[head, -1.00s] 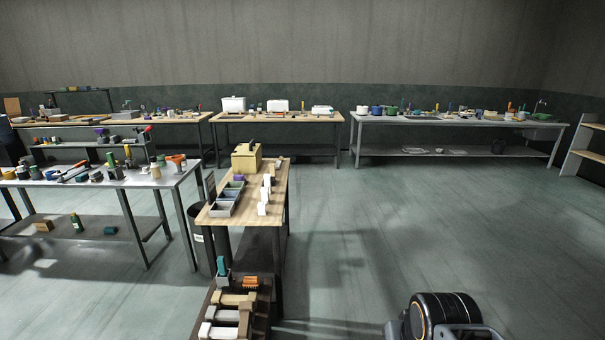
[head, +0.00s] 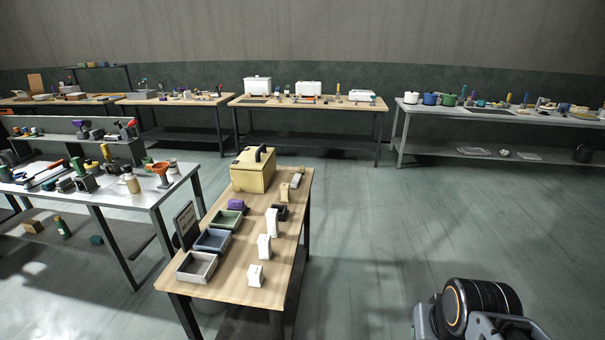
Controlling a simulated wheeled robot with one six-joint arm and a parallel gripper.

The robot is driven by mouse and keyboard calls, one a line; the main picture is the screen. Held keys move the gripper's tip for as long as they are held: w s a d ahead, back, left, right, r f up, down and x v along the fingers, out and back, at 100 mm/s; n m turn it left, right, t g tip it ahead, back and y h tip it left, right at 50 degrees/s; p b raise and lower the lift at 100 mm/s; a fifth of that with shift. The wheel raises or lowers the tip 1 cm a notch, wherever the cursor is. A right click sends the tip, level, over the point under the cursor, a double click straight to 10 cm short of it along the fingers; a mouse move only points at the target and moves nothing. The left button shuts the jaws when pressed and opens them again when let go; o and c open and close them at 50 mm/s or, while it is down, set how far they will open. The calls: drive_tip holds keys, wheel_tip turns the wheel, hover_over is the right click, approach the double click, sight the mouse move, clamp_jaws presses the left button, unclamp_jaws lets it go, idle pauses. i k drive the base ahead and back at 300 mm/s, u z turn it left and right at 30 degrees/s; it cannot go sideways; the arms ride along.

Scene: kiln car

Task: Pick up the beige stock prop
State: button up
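On the narrow wooden table, a small beige upright piece (head: 284,192) stands near the far right edge, with another beige piece (head: 296,180) just behind it. Either may be the beige stock prop; they are too small to tell apart surely. Three white upright pieces, the far one (head: 271,222), the middle one (head: 264,247) and the near one (head: 255,275), stand in a row in front of them. My gripper is not in view; only part of my arm shows at the lower right, well apart from the table.
A metal bench (head: 120,195) stands to the left. The floor (head: 360,240) right of the table is clear.

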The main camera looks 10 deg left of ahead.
sight(285, 188)
drive_tip(key=i, duration=3.55)
drive_tip(key=u, duration=3.5)
